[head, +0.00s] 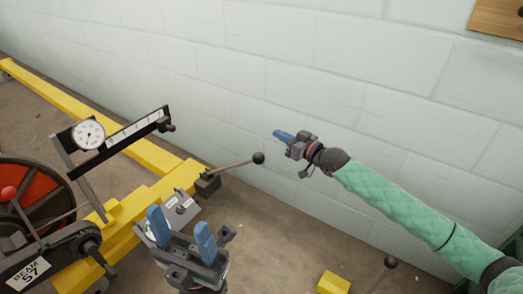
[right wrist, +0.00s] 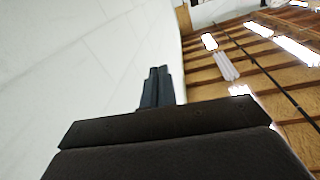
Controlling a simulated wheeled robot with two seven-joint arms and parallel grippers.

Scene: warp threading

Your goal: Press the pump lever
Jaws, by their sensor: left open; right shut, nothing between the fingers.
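A metal lever with a black ball knob (head: 258,158) slants up to the right from a dark block on the yellow frame. A second ball-ended lever (head: 390,262) shows at the lower right; no readable label tells which is the pump lever. My left gripper (head: 180,232) is open, its two blue fingers apart and empty, below and left of the first knob in the picture. My right gripper (head: 280,135) is shut and empty, above and right of that knob, apart from it. Its closed fingers (right wrist: 157,88) also show in the right wrist view.
A yellow frame (head: 140,213) carries a dial gauge (head: 88,133), a scaled bar (head: 135,131) and a small labelled box (head: 182,208). A red-orange wheel (head: 30,196) stands at left. A yellow block (head: 333,283) lies at the bottom. A pale block wall (head: 300,80) stands behind.

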